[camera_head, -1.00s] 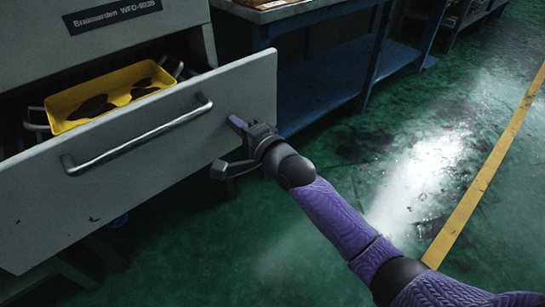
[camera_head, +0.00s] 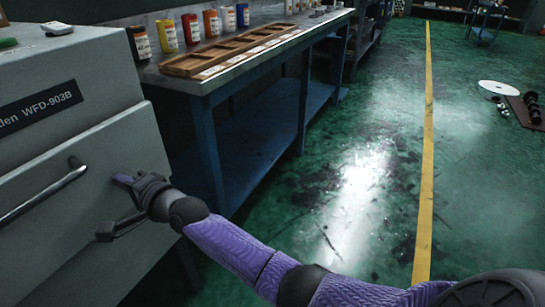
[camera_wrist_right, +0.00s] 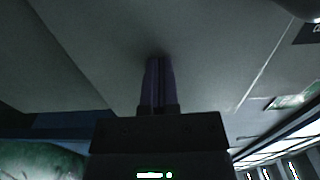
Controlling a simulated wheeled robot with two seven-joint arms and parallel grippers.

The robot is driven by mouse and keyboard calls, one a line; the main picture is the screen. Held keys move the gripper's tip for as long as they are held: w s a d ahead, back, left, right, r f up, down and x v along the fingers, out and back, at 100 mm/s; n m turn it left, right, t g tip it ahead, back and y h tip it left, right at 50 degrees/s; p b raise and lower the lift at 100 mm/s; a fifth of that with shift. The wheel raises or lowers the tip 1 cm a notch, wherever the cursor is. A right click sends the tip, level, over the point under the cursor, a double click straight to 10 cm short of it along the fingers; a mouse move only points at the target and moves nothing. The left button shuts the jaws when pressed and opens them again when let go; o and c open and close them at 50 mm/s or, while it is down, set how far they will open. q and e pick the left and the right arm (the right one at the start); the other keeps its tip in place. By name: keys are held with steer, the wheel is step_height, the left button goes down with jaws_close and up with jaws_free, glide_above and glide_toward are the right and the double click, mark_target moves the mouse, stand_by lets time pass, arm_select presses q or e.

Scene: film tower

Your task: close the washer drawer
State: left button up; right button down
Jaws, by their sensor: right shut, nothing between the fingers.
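The washer drawer (camera_head: 90,225) is the pale grey front with a bar handle (camera_head: 42,194) at the left of the head view. It sits against the grey cabinet (camera_head: 75,75), with no open interior showing; I cannot tell whether it is fully flush. My right gripper (camera_head: 122,178) is shut and empty, its fingertips at the drawer front, right of the handle. In the right wrist view the closed fingers (camera_wrist_right: 158,78) point at the grey panel and appear to touch it. My left gripper is not in view.
A blue workbench (camera_head: 205,140) with a wooden tray (camera_head: 228,50) and several coloured jars stands right of the cabinet. Open green floor with a yellow line (camera_head: 428,130) lies to the right. A white disc (camera_head: 499,88) and dark parts lie on the floor at far right.

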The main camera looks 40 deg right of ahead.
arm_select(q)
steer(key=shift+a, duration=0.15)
arm_select(e)
steer(key=shift+w+a+r, duration=0.15)
steer(key=shift+w+r, duration=0.15)
steer(key=shift+w, duration=0.3)
